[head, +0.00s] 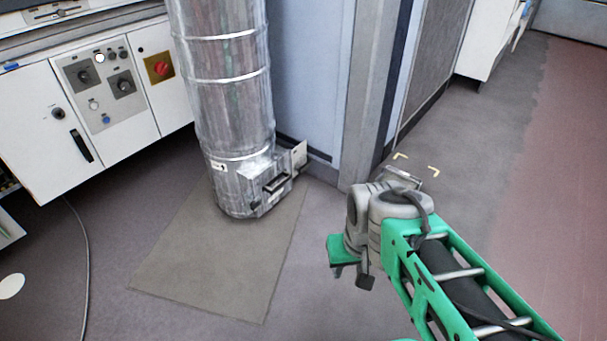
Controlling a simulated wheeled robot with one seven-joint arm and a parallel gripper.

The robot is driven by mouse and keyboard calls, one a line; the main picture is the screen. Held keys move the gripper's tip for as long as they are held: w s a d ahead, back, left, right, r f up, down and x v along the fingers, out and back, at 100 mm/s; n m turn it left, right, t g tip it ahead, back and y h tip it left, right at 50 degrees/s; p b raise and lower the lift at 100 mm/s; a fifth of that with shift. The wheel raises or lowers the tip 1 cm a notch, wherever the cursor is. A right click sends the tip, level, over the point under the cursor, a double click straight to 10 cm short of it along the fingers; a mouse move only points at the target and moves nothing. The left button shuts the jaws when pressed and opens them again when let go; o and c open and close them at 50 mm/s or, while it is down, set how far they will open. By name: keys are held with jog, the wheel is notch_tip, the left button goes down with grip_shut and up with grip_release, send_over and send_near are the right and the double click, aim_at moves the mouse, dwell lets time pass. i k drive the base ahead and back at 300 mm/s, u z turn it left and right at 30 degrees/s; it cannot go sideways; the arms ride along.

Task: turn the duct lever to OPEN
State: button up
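A silver metal duct (228,90) stands upright left of centre. A box-shaped fitting (255,172) sits at its lower end, near the floor. A dark lever (276,184) shows on the front of this fitting, with a pale plate (299,156) sticking out beside it. Any OPEN marking is too small to read. My gripper (350,277) is right of and nearer than the lever, clear of it, at the end of my green and grey arm. Its fingers point down and seem to hold nothing; their gap is not clear.
A white cabinet (30,115) with knobs and a red switch (159,67) stands at the left. A grey column (372,90) and blue wall panel stand behind the duct. A flat mat (215,265) lies before the duct. A cable (87,260) crosses the left floor.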

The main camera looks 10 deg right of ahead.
aim_at(301, 169)
jog(key=u, duration=0.8)
jog(key=i, duration=1.9)
jog(key=z, duration=0.25)
